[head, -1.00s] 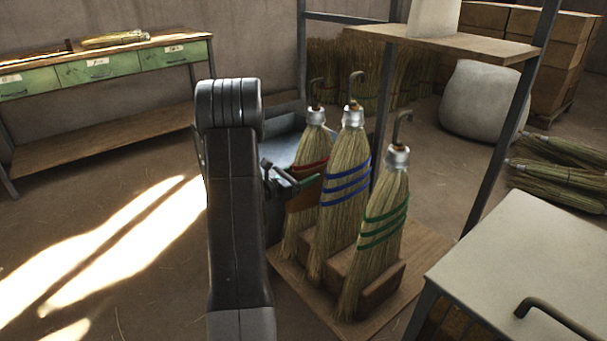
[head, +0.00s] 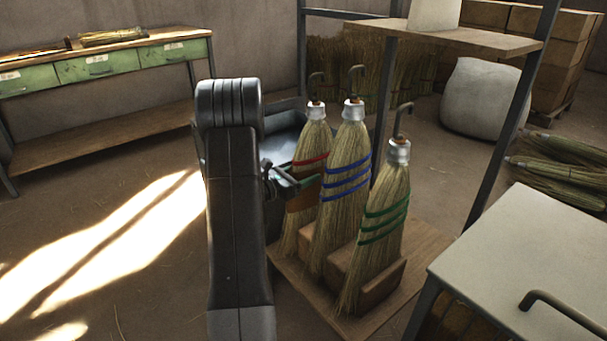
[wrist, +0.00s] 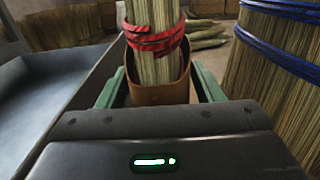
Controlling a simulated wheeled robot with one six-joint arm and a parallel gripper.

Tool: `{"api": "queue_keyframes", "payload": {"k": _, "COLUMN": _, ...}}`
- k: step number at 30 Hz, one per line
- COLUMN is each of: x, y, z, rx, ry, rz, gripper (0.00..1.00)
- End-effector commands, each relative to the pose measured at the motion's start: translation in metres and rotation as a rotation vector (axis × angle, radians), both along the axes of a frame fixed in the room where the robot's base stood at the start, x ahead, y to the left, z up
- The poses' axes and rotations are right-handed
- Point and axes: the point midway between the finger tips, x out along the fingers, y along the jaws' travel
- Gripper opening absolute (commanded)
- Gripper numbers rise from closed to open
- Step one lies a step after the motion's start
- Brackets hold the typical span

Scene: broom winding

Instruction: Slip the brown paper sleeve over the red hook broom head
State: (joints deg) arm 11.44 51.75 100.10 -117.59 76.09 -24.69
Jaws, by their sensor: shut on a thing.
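The red hook broom head (head: 316,136) stands at the left of three broom heads, its straw bound with red bands. In the wrist view its straw and red bands (wrist: 155,38) stand upright in the middle. The brown paper sleeve (wrist: 160,91) is around the straw just below the red bands, its rim open upward. The sleeve also shows in the head view (head: 302,197), partly hidden by my gripper. My gripper (head: 296,182) is shut on the sleeve, with green fingers on both sides of it.
The blue-banded broom head (head: 346,170) stands close on the right, and the green-banded one (head: 385,205) is nearer. They stand on a wooden board (head: 425,262). A grey metal tray (wrist: 60,80) lies close on the left in the wrist view. A shelf post (head: 510,120) rises at right.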

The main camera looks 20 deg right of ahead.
Motion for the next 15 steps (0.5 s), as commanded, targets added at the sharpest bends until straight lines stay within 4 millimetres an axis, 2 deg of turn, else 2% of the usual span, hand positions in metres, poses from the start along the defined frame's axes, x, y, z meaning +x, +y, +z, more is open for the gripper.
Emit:
{"api": "queue_keyframes", "payload": {"k": 7, "x": 0.0, "y": 0.0, "z": -0.0003, "rx": 0.0, "ry": 0.0, "rz": 0.0, "gripper": 0.39}}
{"api": "queue_keyframes", "payload": {"k": 8, "x": 0.0, "y": 0.0, "z": -0.0003, "rx": 0.0, "ry": 0.0, "rz": 0.0, "gripper": 0.63}}
{"api": "queue_keyframes", "payload": {"k": 11, "x": 0.0, "y": 0.0, "z": -0.0002, "rx": 0.0, "ry": 0.0, "rz": 0.0, "gripper": 0.82}}
{"api": "queue_keyframes", "payload": {"k": 12, "x": 0.0, "y": 0.0, "z": -0.0002, "rx": 0.0, "ry": 0.0, "rz": 0.0, "gripper": 0.86}}
{"api": "queue_keyframes", "payload": {"k": 15, "x": 0.0, "y": 0.0, "z": -0.0002, "rx": 0.0, "ry": 0.0, "rz": 0.0, "gripper": 0.86}}
